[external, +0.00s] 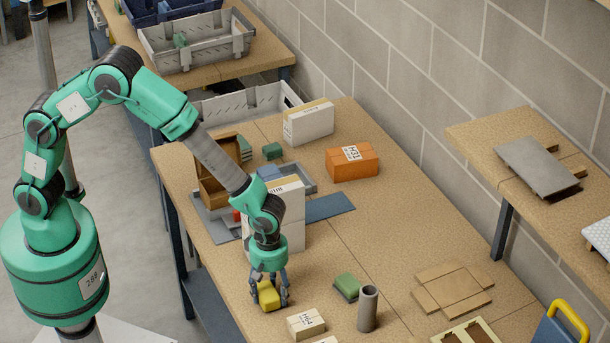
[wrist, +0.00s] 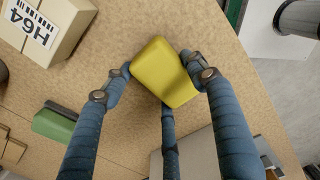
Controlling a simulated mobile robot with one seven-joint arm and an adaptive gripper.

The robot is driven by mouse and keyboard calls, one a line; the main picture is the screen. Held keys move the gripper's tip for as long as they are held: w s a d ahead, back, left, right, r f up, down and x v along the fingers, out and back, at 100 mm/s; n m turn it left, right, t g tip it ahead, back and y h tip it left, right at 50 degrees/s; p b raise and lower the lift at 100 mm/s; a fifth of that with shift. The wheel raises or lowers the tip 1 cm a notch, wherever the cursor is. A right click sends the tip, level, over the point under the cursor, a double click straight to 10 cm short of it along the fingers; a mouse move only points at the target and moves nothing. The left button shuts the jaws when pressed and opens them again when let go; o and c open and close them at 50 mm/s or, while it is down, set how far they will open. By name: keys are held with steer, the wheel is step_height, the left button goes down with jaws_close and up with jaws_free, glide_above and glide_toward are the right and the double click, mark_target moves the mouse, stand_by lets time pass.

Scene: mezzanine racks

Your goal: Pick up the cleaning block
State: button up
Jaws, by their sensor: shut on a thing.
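The yellow block (external: 268,296), which looks like the cleaning block, has rounded edges and sits between the fingers of my gripper (external: 269,290) at the near left part of the table. The wrist view shows the same yellow block (wrist: 165,72) with the blue fingers of my gripper (wrist: 168,80) closed against its sides. My gripper points down and is shut on it. I cannot tell whether the block is clear of the tabletop. A green block (external: 347,286) lies apart to the right, also seen in the wrist view (wrist: 55,124).
A small H64 box (external: 306,323) and a grey cylinder (external: 368,308) stand close on the right. White boxes (external: 290,232) stand just behind my gripper. An orange H31 box (external: 352,161) and flat cardboard (external: 452,287) lie farther off. The table's middle right is clear.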

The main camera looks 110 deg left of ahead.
mark_target(271, 290)
steer(key=shift+r, duration=0.7)
step_height(271, 290, up, 2)
steer(key=shift+r+p, duration=0.15)
steer(key=shift+p, duration=0.3)
steer(key=s+d+r+p, duration=0.1)
steer(key=s+d, duration=0.1)
steer(key=s, duration=1.4)
steer(key=shift+w, duration=0.1)
